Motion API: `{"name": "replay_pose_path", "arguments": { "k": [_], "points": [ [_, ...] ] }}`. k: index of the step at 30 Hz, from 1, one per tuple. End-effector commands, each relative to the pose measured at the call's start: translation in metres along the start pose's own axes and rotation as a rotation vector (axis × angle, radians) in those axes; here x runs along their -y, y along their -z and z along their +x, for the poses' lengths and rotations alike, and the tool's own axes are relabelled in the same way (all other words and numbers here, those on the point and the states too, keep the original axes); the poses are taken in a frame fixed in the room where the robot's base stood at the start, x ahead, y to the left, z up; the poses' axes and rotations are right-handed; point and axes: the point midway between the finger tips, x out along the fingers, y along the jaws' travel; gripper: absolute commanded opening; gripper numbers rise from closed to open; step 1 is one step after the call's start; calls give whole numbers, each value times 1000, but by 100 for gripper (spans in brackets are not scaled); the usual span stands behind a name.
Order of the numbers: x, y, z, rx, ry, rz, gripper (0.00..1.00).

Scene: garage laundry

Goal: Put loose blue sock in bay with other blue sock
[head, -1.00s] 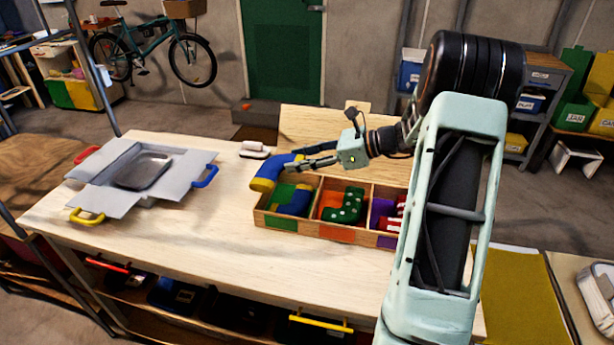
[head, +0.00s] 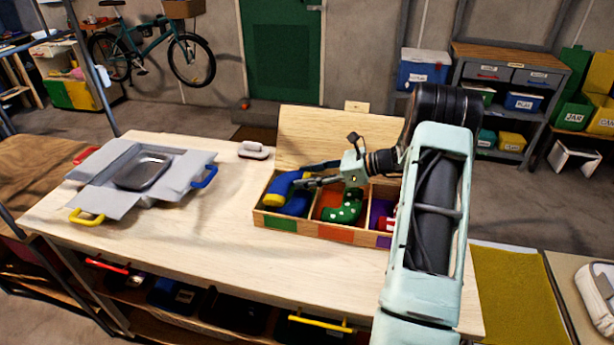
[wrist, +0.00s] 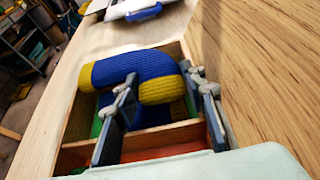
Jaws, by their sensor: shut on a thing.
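The loose blue sock (head: 284,184), with yellow ends, is held by my gripper (head: 300,181) at the left bay of the wooden box (head: 348,234). In the wrist view its yellow end (wrist: 160,90) lies between the fingers of my shut gripper (wrist: 164,98), and its blue middle (wrist: 140,63) arches over the bay. The other blue sock (head: 297,204) lies in the green-marked left bay, just below the held one; it is partly hidden. Whether the two socks touch is unclear.
The middle bay holds a green spotted sock (head: 345,208); the right bay holds a red and white item (head: 389,223). The box's raised lid (head: 330,140) stands behind. A grey flapped container (head: 105,175) is at left.

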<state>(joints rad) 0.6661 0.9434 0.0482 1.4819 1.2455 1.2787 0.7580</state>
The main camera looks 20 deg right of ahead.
Motion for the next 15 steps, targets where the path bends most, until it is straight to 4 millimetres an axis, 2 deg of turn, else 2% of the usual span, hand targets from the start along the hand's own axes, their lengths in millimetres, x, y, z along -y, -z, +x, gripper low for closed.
{"name": "replay_pose_path", "arguments": {
  "k": [15],
  "points": [
    [0, 11, 5, 1, -1, -1, 16]
  ]
}}
